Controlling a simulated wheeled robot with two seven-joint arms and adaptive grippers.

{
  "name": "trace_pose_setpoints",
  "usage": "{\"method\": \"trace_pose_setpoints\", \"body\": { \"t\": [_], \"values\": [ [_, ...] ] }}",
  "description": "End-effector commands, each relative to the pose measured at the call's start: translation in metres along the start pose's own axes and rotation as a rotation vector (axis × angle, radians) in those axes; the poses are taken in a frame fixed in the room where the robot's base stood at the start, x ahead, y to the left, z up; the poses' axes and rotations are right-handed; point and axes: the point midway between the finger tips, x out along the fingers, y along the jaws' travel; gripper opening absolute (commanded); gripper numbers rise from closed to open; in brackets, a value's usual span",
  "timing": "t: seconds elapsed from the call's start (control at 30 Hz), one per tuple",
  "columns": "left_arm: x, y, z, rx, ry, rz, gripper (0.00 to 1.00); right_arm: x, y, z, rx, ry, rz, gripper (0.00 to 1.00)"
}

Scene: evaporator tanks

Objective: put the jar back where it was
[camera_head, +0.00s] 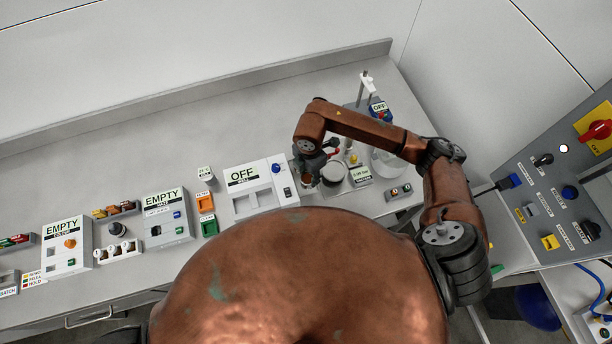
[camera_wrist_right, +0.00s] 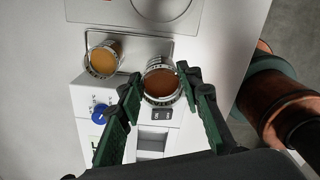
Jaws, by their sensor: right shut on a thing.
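My right gripper (camera_wrist_right: 160,86) is shut on a clear jar (camera_wrist_right: 161,83) with dark orange-brown contents, its open top facing the wrist camera. The jar's upper part sits between the two green fingers. A second jar (camera_wrist_right: 104,57) with lighter tan contents stands to the left beside a thin wire frame. In the head view my right gripper (camera_head: 316,166) is over the counter, right of the white OFF box, and my wrist hides most of the jar. Whether the held jar touches the surface below is unclear. My left gripper is not in view.
The white OFF box (camera_head: 253,190) is left of the gripper. A round grey vessel (camera_head: 334,174), a gauge label (camera_head: 361,173) and a clear glass vessel (camera_head: 388,163) stand close on its right. EMPTY boxes (camera_head: 166,217) stand farther left. The counter behind is clear.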

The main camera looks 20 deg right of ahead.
Motion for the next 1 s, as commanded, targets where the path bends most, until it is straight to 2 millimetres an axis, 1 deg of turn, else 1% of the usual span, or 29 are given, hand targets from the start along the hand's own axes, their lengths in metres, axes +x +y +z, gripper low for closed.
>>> {"method": "trace_pose_setpoints", "body": {
  "t": [0.1,0.33,0.53,0.9,0.93,1.0],
  "values": [
    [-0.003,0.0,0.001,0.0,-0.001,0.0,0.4,0.011,0.011,0.0,0.001,0.001,0.001,0.0],
    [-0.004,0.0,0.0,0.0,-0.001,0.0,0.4,0.024,0.02,0.001,0.0,0.0,0.0,0.0],
    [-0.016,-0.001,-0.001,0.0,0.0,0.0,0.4,0.049,0.019,0.001,0.001,0.001,-0.001,0.0],
    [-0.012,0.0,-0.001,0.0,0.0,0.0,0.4,0.056,0.019,0.001,-0.001,0.0,0.002,0.0],
    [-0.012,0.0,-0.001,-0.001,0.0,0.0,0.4,0.057,0.019,0.001,-0.001,0.0,0.001,0.34],
    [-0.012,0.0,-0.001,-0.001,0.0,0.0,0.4,0.056,0.019,0.001,-0.001,0.0,0.001,0.38]
  ]
}}
